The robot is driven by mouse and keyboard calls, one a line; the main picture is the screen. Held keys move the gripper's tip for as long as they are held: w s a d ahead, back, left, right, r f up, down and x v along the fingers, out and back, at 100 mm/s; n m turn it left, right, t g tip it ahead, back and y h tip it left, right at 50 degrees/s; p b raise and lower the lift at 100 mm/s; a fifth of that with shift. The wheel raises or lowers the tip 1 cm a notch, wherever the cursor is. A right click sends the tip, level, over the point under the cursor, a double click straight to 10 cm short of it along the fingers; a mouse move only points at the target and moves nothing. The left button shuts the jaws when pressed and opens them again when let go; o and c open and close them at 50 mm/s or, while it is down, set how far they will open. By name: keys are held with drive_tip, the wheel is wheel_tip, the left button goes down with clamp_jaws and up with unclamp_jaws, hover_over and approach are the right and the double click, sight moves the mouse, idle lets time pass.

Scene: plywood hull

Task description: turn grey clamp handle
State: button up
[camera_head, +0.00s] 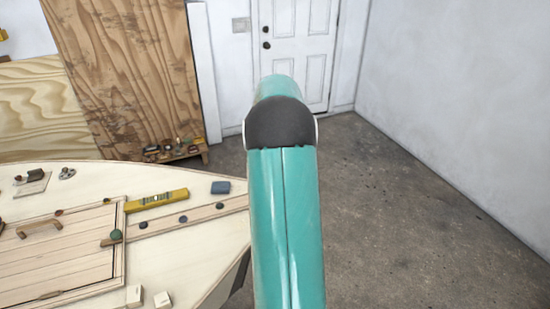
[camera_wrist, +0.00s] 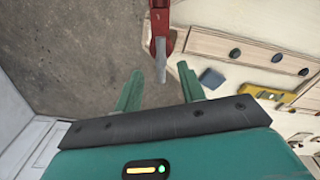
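The clamp shows only in the wrist view, at the top middle. It has a red body (camera_wrist: 178,38) and a grey handle (camera_wrist: 159,50) that points down the picture toward my gripper. My gripper (camera_wrist: 160,72) has two teal fingers spread apart, one on each side of the handle's lower end in the picture. I see no contact, and I cannot tell how deep the handle sits between the fingers. In the head view my arm fills the middle, and neither the clamp nor my gripper shows.
The pale plywood hull (camera_head: 85,180) lies at left, with a yellow level (camera_head: 156,199), a blue block (camera_head: 221,187), dark round knobs (camera_head: 183,219) and a hatch (camera_head: 60,265). Bare concrete floor (camera_head: 420,240) lies right. A white door (camera_head: 300,45) stands behind.

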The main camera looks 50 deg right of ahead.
wheel_tip(320, 180, up, 10)
drive_tip(key=shift+s, duration=0.2)
drive_tip(key=shift+r, duration=0.1)
idle(0.4)
